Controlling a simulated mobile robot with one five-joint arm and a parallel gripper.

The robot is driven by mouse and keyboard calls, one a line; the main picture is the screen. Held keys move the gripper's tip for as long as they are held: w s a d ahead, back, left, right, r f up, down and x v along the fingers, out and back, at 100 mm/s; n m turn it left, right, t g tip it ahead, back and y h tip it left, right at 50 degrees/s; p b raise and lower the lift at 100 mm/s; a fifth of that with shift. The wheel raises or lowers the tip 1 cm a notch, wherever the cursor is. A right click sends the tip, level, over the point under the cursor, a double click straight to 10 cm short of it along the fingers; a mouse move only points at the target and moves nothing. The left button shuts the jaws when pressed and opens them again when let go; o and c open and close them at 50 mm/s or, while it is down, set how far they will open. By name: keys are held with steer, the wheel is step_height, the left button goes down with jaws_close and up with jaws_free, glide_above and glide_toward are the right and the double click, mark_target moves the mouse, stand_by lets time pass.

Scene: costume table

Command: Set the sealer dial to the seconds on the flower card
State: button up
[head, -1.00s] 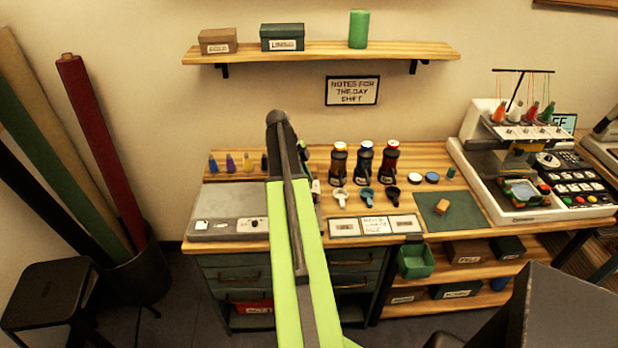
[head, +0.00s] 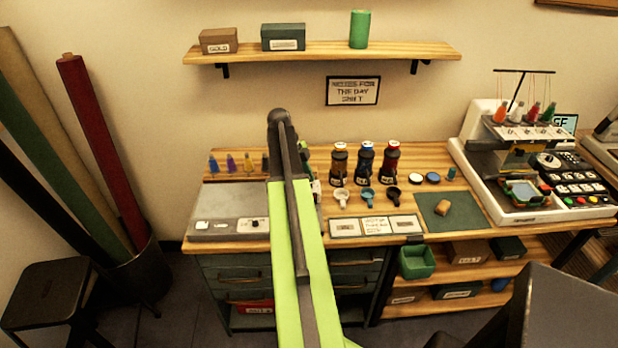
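A flat grey box, which looks like the sealer (head: 228,228), lies at the left front of the workbench. A small dark round dial (head: 255,223) sits at the right end of its front panel; its setting is too small to read. Framed cards (head: 376,225) lie at the bench's front, right of my arm. Their print is too small to read, and I cannot tell whether one is the flower card. My green arm rises in front of the bench, right of the sealer, and covers part of the bench. My gripper's fingers cannot be made out.
Larger dark bottles (head: 364,163) and small cups (head: 340,198) stand right of my arm. An embroidery machine (head: 480,160) stands far right. A wall sign (head: 352,91) hangs above.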

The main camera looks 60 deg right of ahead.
steer(key=shift+r, duration=0.1)
steer(key=shift+r+p, duration=0.25)
steer(key=shift+p, duration=0.1)
steer(key=p+v, duration=1.5)
steer(key=v, duration=0.1)
steer(key=shift+w+r, duration=0.25)
steer(key=shift+w, duration=0.1)
